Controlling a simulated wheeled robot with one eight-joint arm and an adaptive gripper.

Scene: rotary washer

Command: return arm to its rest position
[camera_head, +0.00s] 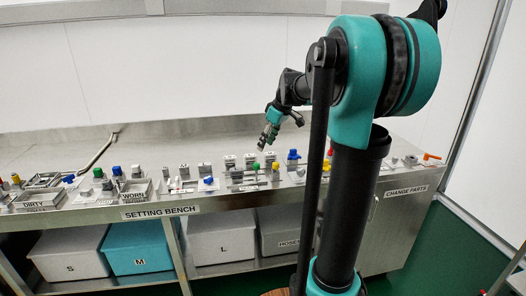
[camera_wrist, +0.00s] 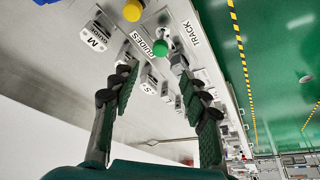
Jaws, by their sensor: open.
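My gripper (camera_head: 280,136) is in the air above the middle-right part of the setting bench (camera_head: 220,206). In the wrist view my gripper (camera_wrist: 157,76) has its two green-padded fingers spread apart with nothing held between them. The arm bends down from its upper teal joint toward the bench. A yellow knob (camera_wrist: 132,10) and a green knob (camera_wrist: 159,48) show beyond the fingertips in the wrist view, apart from them. Labels reading GUIDES and TRACK are beside them.
Small fixtures with coloured knobs line the bench, including a blue one (camera_head: 293,155). An orange handle (camera_head: 431,156) is at the right end. Bins marked S (camera_head: 70,256), M (camera_head: 138,250) and L (camera_head: 222,240) stand below. The space above the bench's left part is clear.

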